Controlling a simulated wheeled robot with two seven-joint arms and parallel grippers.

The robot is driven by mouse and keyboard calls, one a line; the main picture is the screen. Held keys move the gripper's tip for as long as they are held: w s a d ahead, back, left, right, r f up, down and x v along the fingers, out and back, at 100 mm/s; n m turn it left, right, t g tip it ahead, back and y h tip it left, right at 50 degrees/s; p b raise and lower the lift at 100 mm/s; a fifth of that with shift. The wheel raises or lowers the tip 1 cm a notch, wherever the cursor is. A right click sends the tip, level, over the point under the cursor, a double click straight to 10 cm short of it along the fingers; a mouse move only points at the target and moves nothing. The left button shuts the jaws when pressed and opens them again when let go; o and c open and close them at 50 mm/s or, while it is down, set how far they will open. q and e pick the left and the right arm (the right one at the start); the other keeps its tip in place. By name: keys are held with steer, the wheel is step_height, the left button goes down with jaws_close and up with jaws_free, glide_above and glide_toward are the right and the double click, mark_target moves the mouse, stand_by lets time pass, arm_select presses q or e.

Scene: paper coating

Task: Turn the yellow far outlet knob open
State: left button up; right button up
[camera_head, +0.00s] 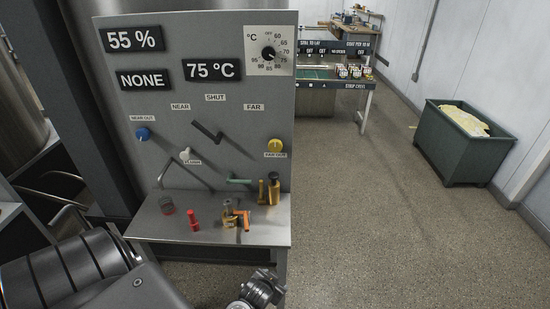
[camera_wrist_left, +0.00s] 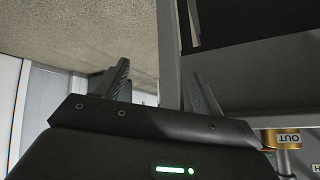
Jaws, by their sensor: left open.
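The yellow far outlet knob (camera_head: 275,146) is on the right side of the grey upright panel (camera_head: 235,115) in the head view, with a label just under it. Nothing touches it in that view. My left gripper (camera_wrist_left: 160,88) is open in the left wrist view, its two dark fingers spread with nothing held between them. The fingers of my left gripper do not show clearly in the head view. My right gripper's fingers are not seen. The knob cannot be made out in the wrist view, where a yellow part marked OUT (camera_wrist_left: 288,138) shows at the lower right.
The panel also bears a blue knob (camera_head: 142,134), a white knob (camera_head: 185,155), a dark lever (camera_head: 207,132) and a temperature dial (camera_head: 268,53). Red, yellow and orange items stand on the shelf (camera_head: 165,228) below. A green bin (camera_head: 455,152) stands right; the floor between is clear.

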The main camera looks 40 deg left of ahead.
arm_select(q)
steer(key=w+a+r+n+t+p, duration=0.1)
steer(key=w+r, duration=0.2)
steer(key=r, duration=0.4)
steer(key=w+a+r+t+p, duration=0.1)
steer(key=w+r+p, duration=0.1)
steer(key=r, duration=0.6)
steer(key=n+t+y, duration=0.4)
steer(key=t+y, duration=0.1)
steer(key=y, duration=0.3)
glide_toward(275, 148)
steer(key=p+x, duration=0.3)
steer(key=x, duration=0.5)
steer(key=shift+w, duration=0.15)
steer(key=shift+w+a, duration=0.25)
steer(key=shift+w, duration=0.1)
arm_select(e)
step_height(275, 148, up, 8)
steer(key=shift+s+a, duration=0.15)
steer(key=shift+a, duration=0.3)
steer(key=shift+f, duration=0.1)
arm_select(q)
steer(key=c, duration=1)
steer(key=shift+n, duration=0.3)
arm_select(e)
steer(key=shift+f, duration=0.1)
